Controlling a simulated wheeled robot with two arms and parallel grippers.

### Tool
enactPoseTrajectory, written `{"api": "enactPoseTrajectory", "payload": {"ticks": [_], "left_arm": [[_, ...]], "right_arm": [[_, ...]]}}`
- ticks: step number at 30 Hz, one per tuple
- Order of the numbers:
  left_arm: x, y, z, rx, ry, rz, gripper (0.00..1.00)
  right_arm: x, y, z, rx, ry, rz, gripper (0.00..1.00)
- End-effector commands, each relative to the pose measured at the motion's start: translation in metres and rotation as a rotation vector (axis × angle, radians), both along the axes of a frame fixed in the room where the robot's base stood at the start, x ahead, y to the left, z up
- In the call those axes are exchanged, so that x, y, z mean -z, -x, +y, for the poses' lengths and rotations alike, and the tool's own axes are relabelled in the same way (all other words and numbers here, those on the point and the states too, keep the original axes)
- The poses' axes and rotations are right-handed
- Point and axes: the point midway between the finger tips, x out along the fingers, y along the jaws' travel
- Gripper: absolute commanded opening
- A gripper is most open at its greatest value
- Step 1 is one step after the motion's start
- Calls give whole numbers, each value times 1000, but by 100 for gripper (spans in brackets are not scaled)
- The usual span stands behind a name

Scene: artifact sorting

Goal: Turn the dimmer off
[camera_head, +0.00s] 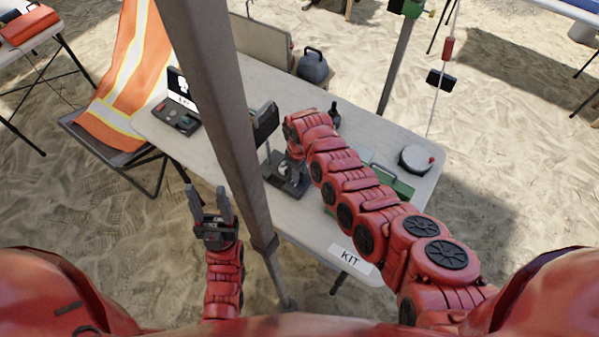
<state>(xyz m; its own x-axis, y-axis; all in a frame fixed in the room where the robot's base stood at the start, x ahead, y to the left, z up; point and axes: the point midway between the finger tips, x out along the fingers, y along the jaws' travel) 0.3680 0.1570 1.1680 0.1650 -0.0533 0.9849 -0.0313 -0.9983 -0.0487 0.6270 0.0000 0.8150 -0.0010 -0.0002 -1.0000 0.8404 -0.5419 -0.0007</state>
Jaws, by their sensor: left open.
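I cannot tell for sure which thing is the dimmer. A black device with a flat base and an upright part (287,186) stands on the white table near its middle. My right arm reaches over the table from the lower right, and its wrist bends down at this device. The right gripper's fingers are hidden or too small to make out, so whether they touch it is unclear. My left gripper (211,204) is open and empty, fingers pointing up in the picture, in front of the table's near edge.
A grey post (215,100) stands between my left gripper and the device. A chair (110,146) stands left.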

Motion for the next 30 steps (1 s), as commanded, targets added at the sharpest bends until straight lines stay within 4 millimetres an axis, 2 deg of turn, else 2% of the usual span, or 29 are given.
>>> {"api": "enactPoseTrajectory", "payload": {"ticks": [1,4,17,23,30], "left_arm": [[0,0,0,0,0,0,50],[0,0,0,0,0,0,50],[1,0,0,0,0,0,50],[3,0,0,0,0,0,50],[15,0,0,0,0,0,50]], "right_arm": [[0,0,0,0,0,0,46],[0,0,0,0,0,0,64],[-5,-1,1,1,-1,-3,64],[-25,-2,1,2,-3,-5,64],[-62,-2,1,4,-4,-7,64]]}}
